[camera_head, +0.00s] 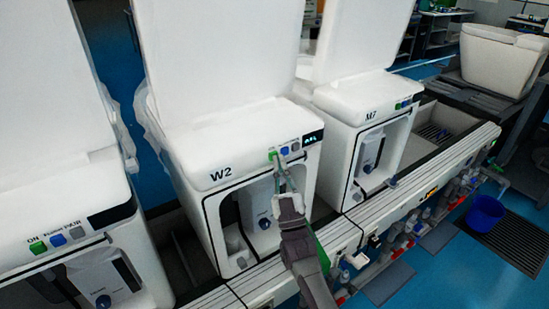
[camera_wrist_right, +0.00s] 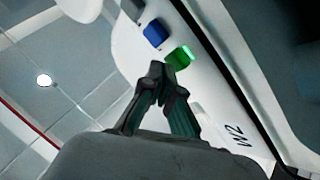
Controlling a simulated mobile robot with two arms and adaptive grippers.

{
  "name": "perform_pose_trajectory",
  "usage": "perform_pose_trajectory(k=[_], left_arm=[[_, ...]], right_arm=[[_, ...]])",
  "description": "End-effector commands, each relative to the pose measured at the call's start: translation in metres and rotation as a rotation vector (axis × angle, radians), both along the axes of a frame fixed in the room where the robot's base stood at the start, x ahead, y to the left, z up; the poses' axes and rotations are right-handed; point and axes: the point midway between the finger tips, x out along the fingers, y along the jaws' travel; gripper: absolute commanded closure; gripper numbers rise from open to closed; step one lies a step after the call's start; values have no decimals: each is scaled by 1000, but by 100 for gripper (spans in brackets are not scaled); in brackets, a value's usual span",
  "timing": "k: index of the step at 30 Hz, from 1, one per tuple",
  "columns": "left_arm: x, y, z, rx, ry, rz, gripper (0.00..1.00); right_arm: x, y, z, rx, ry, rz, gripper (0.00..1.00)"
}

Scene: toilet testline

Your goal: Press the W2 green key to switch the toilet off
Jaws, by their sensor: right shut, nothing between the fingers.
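The W2 toilet (camera_head: 228,135) stands in the middle of the head view, with "W2" printed on its front. Its green key (camera_head: 273,155) is the leftmost of the small keys there, beside a blue key (camera_head: 285,151). My right gripper (camera_head: 277,164) is shut and empty, its fingertips just at the green key in the head view. In the right wrist view the green key (camera_wrist_right: 180,57) is lit and lies just beyond the fingertips (camera_wrist_right: 157,70); the blue key (camera_wrist_right: 156,33) is beside it. I cannot tell whether the tips touch the key. My left gripper is not in view.
A similar toilet with green, blue and grey keys (camera_head: 58,240) stands at the left. The M7 toilet (camera_head: 362,100) stands at the right. A white rail (camera_head: 415,180) runs in front of them. A blue bucket (camera_head: 485,212) is on the floor at the right.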

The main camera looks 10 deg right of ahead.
Motion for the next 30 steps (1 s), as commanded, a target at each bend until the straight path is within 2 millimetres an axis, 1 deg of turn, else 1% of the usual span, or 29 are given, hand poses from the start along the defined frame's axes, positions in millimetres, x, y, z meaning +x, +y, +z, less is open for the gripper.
perform_pose_trajectory(k=[21, 26, 30], left_arm=[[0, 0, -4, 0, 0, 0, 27], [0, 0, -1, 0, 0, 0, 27], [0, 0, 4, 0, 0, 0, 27]], right_arm=[[5, 2, 0, 0, 1, 0, 100], [2, 0, 1, -1, 1, -1, 100], [-5, -2, 1, -1, 1, 0, 100]])
